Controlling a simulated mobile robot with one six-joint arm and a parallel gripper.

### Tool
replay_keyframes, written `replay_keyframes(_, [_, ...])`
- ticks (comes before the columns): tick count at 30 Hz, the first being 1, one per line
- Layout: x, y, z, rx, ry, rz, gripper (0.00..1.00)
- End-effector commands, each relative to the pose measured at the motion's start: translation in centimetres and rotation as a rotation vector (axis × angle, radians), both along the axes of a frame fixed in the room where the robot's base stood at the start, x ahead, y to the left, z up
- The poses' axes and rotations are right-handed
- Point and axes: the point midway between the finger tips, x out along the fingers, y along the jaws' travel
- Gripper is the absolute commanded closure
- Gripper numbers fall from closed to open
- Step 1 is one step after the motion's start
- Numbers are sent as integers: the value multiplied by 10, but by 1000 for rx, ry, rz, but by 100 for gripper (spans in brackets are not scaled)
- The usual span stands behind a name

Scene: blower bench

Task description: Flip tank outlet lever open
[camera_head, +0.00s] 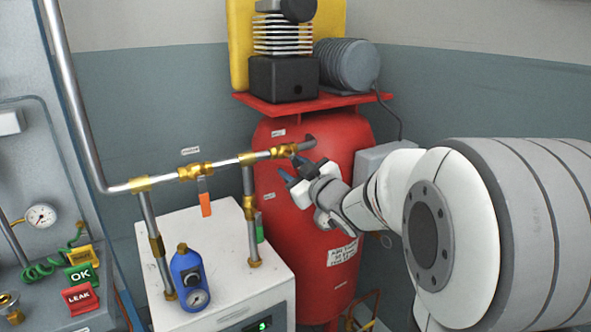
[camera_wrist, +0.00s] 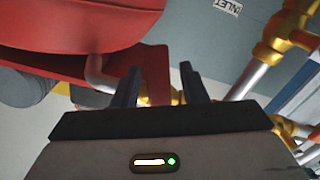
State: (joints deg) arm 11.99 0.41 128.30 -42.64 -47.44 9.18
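The red tank (camera_head: 318,220) stands behind the bench. Its outlet pipe runs left into a brass valve (camera_head: 284,151). I cannot make out the outlet lever; my gripper is in front of that area in the head view. My gripper (camera_head: 294,168) is close to the valve, just below and to the right of it. In the wrist view my gripper (camera_wrist: 161,86) has its two dark fingers apart. A bit of brass (camera_wrist: 176,97) shows between them, low near the right finger, with the red tank platform (camera_wrist: 154,72) behind. I cannot tell whether a finger touches anything.
A silver pipe (camera_head: 222,169) runs left from the valve to another brass valve (camera_head: 195,172) with an orange lever (camera_head: 205,204) hanging down. A white dryer box (camera_head: 215,235) stands below, with a blue filter (camera_head: 189,277) in front. A grey box (camera_head: 380,160) is right of the tank.

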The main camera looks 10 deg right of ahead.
Motion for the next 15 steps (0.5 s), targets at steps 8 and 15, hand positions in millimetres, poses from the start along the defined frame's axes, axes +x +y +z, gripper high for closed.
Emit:
replay_keyframes(8, [-14, -6, 2, -1, -1, -3, 61])
replay_keyframes(15, [-54, -18, 2, 0, 0, -3, 61])
